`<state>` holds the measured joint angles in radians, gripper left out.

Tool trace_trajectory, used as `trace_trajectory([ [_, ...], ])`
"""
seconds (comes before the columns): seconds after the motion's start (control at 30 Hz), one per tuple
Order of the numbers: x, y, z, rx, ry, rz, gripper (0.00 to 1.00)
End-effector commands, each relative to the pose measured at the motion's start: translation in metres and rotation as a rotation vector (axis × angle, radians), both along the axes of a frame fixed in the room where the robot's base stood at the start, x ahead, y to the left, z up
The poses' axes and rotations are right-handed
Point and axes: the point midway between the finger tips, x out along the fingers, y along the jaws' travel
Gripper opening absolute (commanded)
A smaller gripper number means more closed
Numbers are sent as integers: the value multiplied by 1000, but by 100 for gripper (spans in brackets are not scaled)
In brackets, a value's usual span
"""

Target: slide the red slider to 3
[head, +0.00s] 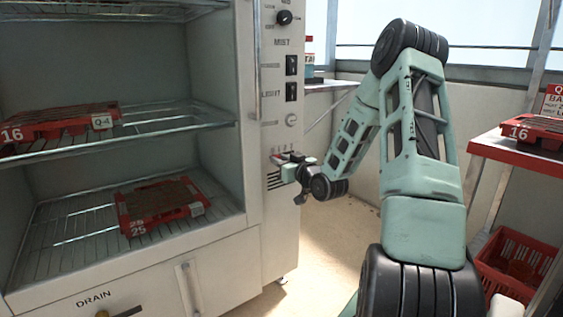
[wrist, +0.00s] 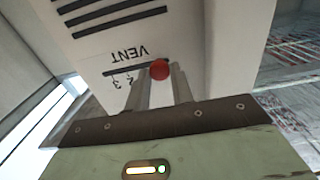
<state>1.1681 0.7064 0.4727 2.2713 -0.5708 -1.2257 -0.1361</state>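The red slider (wrist: 159,69) is a round red knob on a dark slot (wrist: 118,70) in a pale panel, seen upside down in the wrist view. It sits near the right end of the slot in that view. The word VENT (wrist: 130,53) is beside the slot, and the 3 (wrist: 116,80) is near its left end; other marks are partly hidden by a finger. My gripper (wrist: 161,74) has its fingers apart, one on each side of the knob. I cannot tell whether they press on it. In the head view my gripper (head: 297,180) is at the cabinet's front panel.
The cabinet panel (head: 280,132) carries a knob and switches above my gripper. Red trays (head: 160,212) lie on wire shelves in the open cabinet to the left. A red stand (head: 520,152) and red basket (head: 515,262) are at right. Floor between is clear.

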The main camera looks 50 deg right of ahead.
Motion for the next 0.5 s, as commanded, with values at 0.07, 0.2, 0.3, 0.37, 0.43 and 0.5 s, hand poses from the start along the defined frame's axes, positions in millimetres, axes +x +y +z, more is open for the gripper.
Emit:
trace_trajectory([
  [0.07,0,0,0,0,0,0,0],
  [0.2,-2,-7,1,0,-1,-3,0],
  [0.3,-6,-27,2,0,-1,-4,0],
  [0.37,-9,-40,2,-1,0,-4,0],
  [0.43,-13,-55,2,-1,0,-4,0],
  [0.5,-16,-67,2,-1,0,-3,0],
])
